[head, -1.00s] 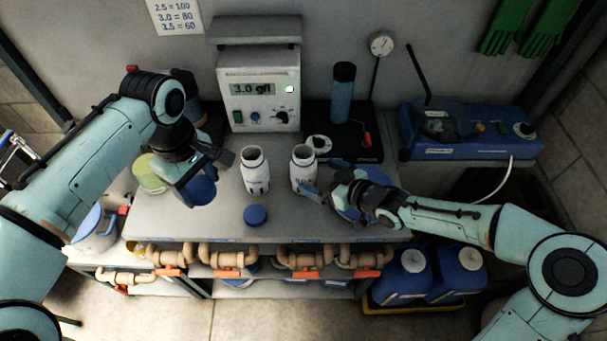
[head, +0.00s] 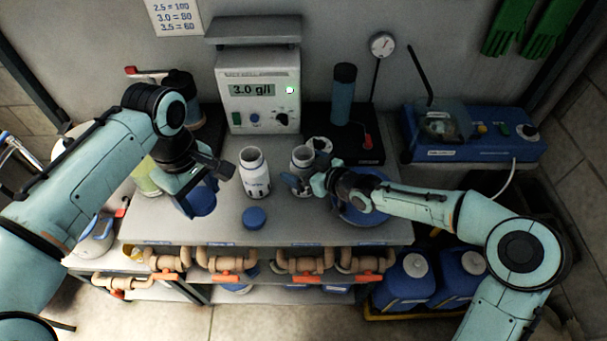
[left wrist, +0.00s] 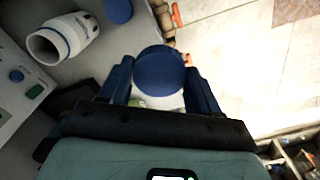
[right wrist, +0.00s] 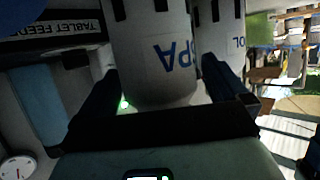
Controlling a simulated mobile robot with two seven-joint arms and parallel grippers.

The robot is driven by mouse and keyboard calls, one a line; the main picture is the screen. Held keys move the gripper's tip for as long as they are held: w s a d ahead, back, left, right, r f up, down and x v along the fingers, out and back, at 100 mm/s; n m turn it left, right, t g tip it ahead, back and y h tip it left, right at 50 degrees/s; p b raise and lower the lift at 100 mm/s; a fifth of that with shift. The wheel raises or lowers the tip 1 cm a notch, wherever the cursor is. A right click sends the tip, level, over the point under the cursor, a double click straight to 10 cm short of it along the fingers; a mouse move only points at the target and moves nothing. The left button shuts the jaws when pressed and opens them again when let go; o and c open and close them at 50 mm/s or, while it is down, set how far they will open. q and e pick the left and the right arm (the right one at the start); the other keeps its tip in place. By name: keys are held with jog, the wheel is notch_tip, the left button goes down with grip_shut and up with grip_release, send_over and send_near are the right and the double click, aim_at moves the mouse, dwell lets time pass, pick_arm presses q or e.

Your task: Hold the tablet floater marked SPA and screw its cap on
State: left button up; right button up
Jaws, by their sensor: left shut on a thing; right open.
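The SPA tablet floater (head: 302,157) is a white open-topped bottle standing upright on the bench. Its blue SPA letters show upside down in the right wrist view (right wrist: 172,52). My right gripper (head: 304,180) is open, with one finger on each side of the floater's body; contact is not clear. My left gripper (left wrist: 162,82) is shut on a blue round cap (left wrist: 160,70), held left of the bottles. A second white open bottle (head: 254,173), its lettering ending in OL (right wrist: 238,42), stands left of the SPA floater. A loose blue cap (head: 254,217) lies in front of it.
A meter box (head: 258,95) reading 3.0 g/l stands behind the bottles. A black stand with a blue cylinder (head: 343,95) is behind right. A blue dish (head: 362,212) lies under my right arm. Pipes with orange valves (head: 226,277) run below the bench's front edge.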

dwell(0.3)
jog(key=c, duration=1.1)
jog(key=shift+r, duration=0.1)
